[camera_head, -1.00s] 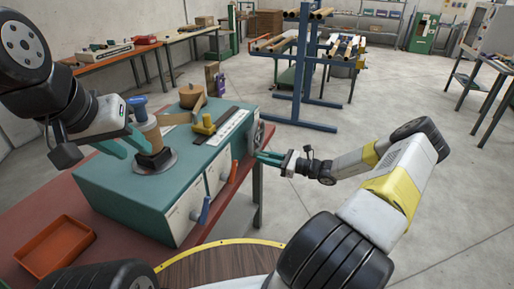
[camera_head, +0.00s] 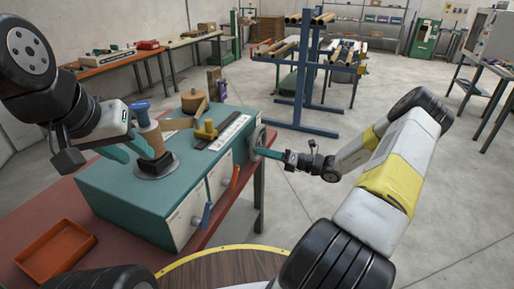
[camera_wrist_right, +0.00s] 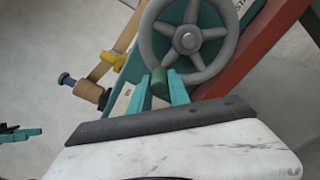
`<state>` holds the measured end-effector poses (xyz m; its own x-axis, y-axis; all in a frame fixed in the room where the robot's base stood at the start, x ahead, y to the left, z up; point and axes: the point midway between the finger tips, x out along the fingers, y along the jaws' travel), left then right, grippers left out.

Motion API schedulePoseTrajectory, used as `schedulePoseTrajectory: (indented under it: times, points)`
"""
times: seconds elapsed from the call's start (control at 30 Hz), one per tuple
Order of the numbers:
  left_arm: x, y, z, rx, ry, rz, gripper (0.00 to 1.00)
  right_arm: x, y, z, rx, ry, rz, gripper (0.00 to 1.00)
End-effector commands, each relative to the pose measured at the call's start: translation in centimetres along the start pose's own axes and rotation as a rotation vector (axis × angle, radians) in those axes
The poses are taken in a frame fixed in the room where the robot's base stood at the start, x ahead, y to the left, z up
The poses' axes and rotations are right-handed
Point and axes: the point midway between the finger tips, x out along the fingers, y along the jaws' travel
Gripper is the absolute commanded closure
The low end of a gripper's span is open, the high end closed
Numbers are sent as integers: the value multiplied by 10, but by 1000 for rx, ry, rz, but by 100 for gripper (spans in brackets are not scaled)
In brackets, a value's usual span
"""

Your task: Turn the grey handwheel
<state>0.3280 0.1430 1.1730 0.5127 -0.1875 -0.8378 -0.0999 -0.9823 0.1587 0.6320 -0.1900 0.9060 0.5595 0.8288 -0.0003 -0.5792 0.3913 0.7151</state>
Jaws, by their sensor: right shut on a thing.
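The grey handwheel (camera_head: 257,139) is on the right end of the teal machine (camera_head: 110,184). The right wrist view shows its round grey rim and spoked hub (camera_wrist_right: 188,40) up close. A short green handle (camera_wrist_right: 160,82) stands at the rim's lower edge. My right gripper (camera_head: 272,154) is at the wheel; in the right wrist view its teal fingers (camera_wrist_right: 164,90) are shut on the green handle. My left gripper (camera_head: 124,147) is beside the tan cylinder on the machine's top; its teal fingers appear apart and empty.
The machine stands on a red bench (camera_head: 40,207) with an orange tray (camera_head: 56,250) at the front left. A blue rack (camera_head: 308,70) stands behind.

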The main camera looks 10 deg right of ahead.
Motion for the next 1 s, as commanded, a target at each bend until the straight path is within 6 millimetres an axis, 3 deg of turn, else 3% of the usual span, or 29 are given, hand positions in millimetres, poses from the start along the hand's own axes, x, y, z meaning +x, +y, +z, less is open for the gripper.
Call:
schedulePoseTrajectory:
  times: [0.33,0.83,0.87,0.97,1.0]
  points:
    - [0,0,0,0,0,0,64,-1,4,8,126,-2,-2,100]
    - [0,0,0,0,0,0,64,-1,4,10,145,-2,-3,100]
    - [0,0,0,0,0,0,64,-1,4,10,145,-2,-3,76]
    - [0,0,0,0,0,0,64,-1,4,10,145,-2,-2,56]
    - [0,0,0,0,0,0,64,-1,4,9,145,-2,-2,56]
